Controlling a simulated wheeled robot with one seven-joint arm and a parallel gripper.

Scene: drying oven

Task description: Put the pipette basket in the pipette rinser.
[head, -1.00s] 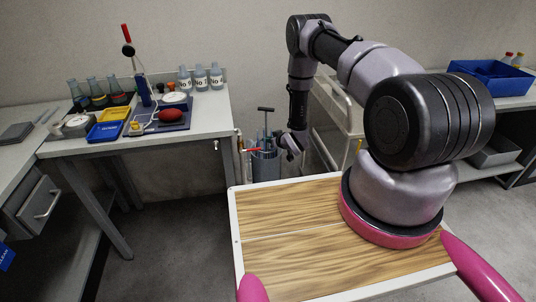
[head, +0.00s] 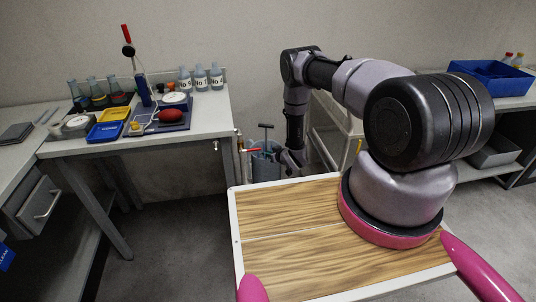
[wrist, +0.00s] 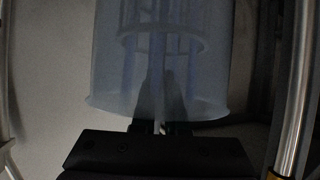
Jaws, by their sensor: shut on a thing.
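The pipette rinser (head: 266,170) is a translucent blue-grey cylinder on the floor between the bench and the wooden-topped table. The wrist view shows its clear wall and flared rim (wrist: 105,103). The pipette basket (wrist: 160,42) shows through that wall as a ring with upright blue rods, so it is inside the rinser. Its black T-shaped handle (head: 265,126) rises above the rinser. My gripper (wrist: 158,95) is shut on the basket's thin stem; its dark fingertips look hazy through the wall. In the head view my arm hides part of the rinser's right side.
A red-handled tap (head: 250,150) is close left of the rinser. The left bench (head: 210,112) carries bottles, trays and a stand. A white cart (head: 330,135) is at the right, behind my arm. A metal post (wrist: 293,90) stands at the right of the wrist view.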

